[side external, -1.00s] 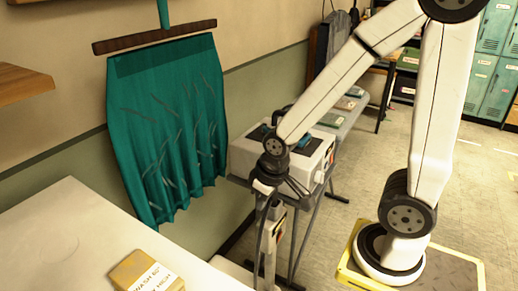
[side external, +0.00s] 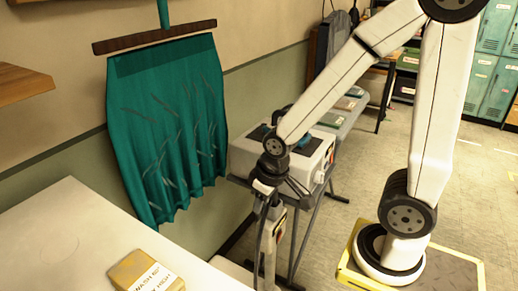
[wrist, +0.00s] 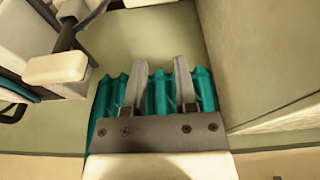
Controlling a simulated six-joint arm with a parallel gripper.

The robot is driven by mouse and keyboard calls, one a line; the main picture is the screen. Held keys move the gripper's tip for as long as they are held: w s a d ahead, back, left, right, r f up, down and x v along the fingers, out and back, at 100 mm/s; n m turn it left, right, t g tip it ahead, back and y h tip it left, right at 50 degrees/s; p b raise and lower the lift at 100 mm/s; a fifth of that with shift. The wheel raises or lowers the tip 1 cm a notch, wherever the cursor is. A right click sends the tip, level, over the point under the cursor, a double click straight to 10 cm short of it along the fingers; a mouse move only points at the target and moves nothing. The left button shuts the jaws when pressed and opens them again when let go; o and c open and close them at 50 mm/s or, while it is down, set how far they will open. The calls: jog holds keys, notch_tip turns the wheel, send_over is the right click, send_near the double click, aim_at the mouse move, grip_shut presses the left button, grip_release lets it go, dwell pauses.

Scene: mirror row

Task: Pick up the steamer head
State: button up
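My gripper (wrist: 160,78) shows two grey fingers standing apart in the wrist view, with nothing held between them. The teal pleated cloth (wrist: 205,90) shows behind and beyond the fingers. A pale block on a dark stem (wrist: 56,68) is to the left of the fingers, apart from them; it may be the steamer head, but I cannot tell. In the side view my wrist points down over a pale upright piece with a dark hose (side external: 277,225), which may be part of the steamer. The fingertips are hard to make out there.
The teal garment (side external: 165,125) hangs from a wooden hanger (side external: 155,37) by the wall. A white machine (side external: 310,150) stands on a cart behind my wrist. A white table (side external: 70,235) at front left holds a labelled yellow block (side external: 145,273). Open floor lies to the right.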

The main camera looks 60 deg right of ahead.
jog(key=o, duration=0.5)
jog(key=shift+o, duration=0.2)
jog(key=shift+d, duration=0.1)
jog(key=d+f+m+t+h, duration=0.1)
jog(key=d+f+t, duration=0.6)
jog(key=d, duration=0.3)
jog(key=d+f+m+t+h, duration=0.1)
jog(key=d+f+t+h, duration=0.1)
jog(key=d+f+t, duration=0.5)
jog(key=shift+w+d+f, duration=0.45)
jog(key=shift+d+f, duration=0.05)
jog(key=shift+d, duration=1.15)
jog(key=shift+w, duration=0.1)
jog(key=shift+x, duration=1.25)
